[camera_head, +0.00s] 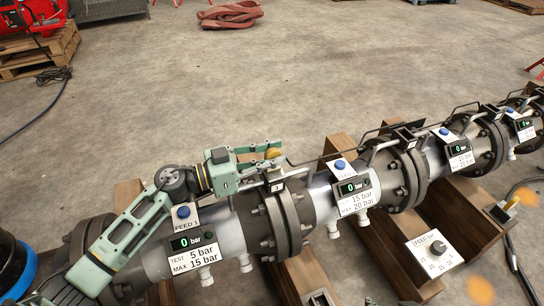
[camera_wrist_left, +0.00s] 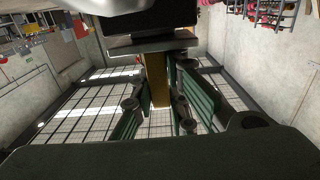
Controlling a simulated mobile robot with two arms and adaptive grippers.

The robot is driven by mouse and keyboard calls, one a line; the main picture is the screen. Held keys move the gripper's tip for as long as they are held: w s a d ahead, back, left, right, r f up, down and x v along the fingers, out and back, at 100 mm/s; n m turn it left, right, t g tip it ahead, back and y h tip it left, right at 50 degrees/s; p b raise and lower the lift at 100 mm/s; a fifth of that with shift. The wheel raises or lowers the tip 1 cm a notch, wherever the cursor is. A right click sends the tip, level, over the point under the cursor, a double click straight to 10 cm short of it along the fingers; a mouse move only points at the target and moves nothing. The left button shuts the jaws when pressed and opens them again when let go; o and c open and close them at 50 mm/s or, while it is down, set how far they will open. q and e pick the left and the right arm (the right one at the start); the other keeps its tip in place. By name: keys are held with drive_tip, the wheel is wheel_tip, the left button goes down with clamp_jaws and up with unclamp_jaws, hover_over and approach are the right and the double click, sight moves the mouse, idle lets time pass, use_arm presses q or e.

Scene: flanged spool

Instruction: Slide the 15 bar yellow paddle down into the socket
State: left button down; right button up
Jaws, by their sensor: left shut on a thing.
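My left gripper (camera_head: 270,152) reaches in from the left above the first pipe flange, shut on the yellow paddle (camera_head: 273,153). Only a small yellow part of it shows between the green fingers in the head view. In the left wrist view the paddle (camera_wrist_left: 158,85) is a yellow strip between the fingers (camera_wrist_left: 160,105). A small dark bracket (camera_head: 276,187) sits on top of the flange below the gripper; it may be the socket. Whether the paddle touches it cannot be told. The spool with the 15 bar, max 20 bar sign (camera_head: 357,199) lies right of that flange. My right gripper is not in view.
The flanged pipe (camera_head: 235,237) runs from lower left to upper right on wooden beams (camera_head: 432,207). Bent grey rails (camera_head: 325,160) stand along its top. A feed dial plate (camera_head: 435,252) is in front. A red hose (camera_head: 231,14) lies on open floor behind.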

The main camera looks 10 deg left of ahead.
use_arm(q)
drive_tip(key=c, duration=1.7)
unclamp_jaws()
drive_tip(key=shift+o, duration=0.2)
drive_tip(key=shift+s+a+f, duration=0.1)
drive_tip(key=v, duration=1.1)
drive_tip(key=shift+s+a, duration=0.2)
drive_tip(key=shift+a, duration=0.15)
